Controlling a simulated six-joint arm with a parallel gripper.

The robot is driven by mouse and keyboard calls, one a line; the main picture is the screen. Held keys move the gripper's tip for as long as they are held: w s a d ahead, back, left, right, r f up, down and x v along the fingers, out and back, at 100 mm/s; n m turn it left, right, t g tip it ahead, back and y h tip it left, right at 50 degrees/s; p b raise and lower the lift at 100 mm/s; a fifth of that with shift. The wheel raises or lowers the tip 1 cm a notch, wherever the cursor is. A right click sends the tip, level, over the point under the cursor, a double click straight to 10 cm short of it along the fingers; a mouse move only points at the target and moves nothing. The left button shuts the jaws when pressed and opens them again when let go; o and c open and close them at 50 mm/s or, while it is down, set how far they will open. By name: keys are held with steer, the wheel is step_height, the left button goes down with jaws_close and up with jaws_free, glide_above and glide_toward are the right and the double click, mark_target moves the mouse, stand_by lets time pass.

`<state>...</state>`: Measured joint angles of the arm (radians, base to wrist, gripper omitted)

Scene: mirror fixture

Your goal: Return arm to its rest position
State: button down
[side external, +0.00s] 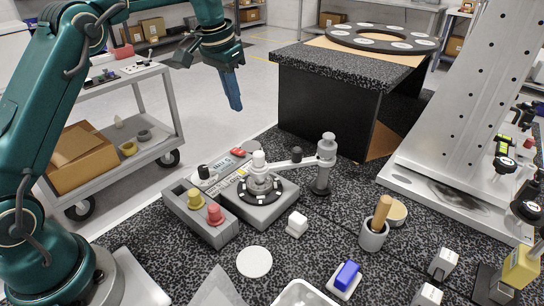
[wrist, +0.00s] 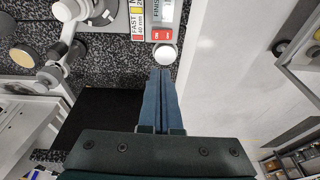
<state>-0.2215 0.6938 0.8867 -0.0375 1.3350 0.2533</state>
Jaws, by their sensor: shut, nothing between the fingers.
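My gripper (side external: 233,100) hangs from my green arm in the upper middle of the side view, above the gap between the cart and the speckled table. Its blue fingers are together and point down, with nothing between them. In the wrist view the shut fingers (wrist: 161,78) point toward the table edge, where a white round knob (wrist: 165,54) shows just past the tips. The fingertips are well clear of the table and its objects in the side view.
A grey machine (side external: 258,194) with knobs and a swing arm stands on the speckled table below. A black block table (side external: 325,105) carries a dark ring (side external: 383,38). A cart (side external: 145,92) stands left. A tall perforated plate (side external: 470,100) rises right. Air around my gripper is clear.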

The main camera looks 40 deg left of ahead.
steer(key=s+d+r+t, duration=0.2)
steer(key=s+d+r, duration=0.4)
steer(key=s+r, duration=0.5)
steer(key=s+d+f+t, duration=0.1)
steer(key=s+d+f, duration=0.1)
steer(key=s+f, duration=0.8)
steer(key=s, duration=0.3)
steer(key=shift+s, duration=0.35)
